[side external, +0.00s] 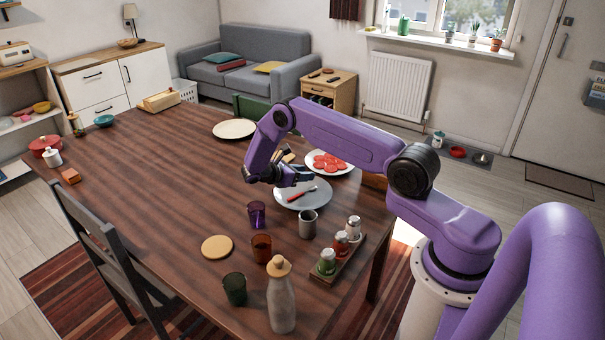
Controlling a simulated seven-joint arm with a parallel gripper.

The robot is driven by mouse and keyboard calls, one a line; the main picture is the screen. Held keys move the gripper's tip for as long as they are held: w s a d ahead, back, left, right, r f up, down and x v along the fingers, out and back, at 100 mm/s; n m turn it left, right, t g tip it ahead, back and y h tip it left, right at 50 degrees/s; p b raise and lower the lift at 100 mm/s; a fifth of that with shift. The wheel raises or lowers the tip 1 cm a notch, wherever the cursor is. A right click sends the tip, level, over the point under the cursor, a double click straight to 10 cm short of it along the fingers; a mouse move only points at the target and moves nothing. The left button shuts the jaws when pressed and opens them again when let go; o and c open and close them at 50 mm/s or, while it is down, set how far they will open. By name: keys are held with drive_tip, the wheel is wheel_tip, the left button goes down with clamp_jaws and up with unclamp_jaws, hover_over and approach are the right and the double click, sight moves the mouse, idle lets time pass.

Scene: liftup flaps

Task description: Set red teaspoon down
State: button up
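The red teaspoon (297,196) shows over the pale grey plate (319,199) near the right side of the table. Its red handle points to the lower left. I cannot tell whether it rests on the plate or hangs just above it. My gripper (303,179) is low over the far left part of this plate, close beside the teaspoon. Its dark fingers are small and partly hidden by my wrist, so I cannot tell whether they are open or shut, or whether they touch the teaspoon.
A plate of red slices (329,162) stands behind the pale plate. In front are a purple glass (257,214), a grey cup (308,223), an amber glass (261,248), a tall bottle (281,300) and a tray of shakers (331,270). The table's left middle is clear.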

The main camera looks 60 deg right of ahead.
drive_tip(key=shift+r, duration=0.2)
drive_tip(key=w+a+r+t+y, duration=0.1)
drive_tip(key=a+r, duration=0.5)
drive_tip(key=a, duration=0.4)
drive_tip(key=w+a+r+t+y, duration=0.1)
drive_tip(key=a+r, duration=0.4)
drive_tip(key=a, duration=0.4)
drive_tip(key=s+a+r+t+y, duration=0.2)
drive_tip(key=s+a+r+y, duration=0.3)
drive_tip(key=s+a, duration=0.4)
drive_tip(key=s+a+r+y, duration=0.1)
drive_tip(key=s+r+y, duration=0.2)
drive_tip(key=s, duration=1)
drive_tip(key=s+a+r+m+y, duration=0.1)
drive_tip(key=s+r+y, duration=0.2)
drive_tip(key=s, duration=1.1)
drive_tip(key=shift+s+m+t, duration=0.2)
drive_tip(key=shift+m+t, duration=0.1)
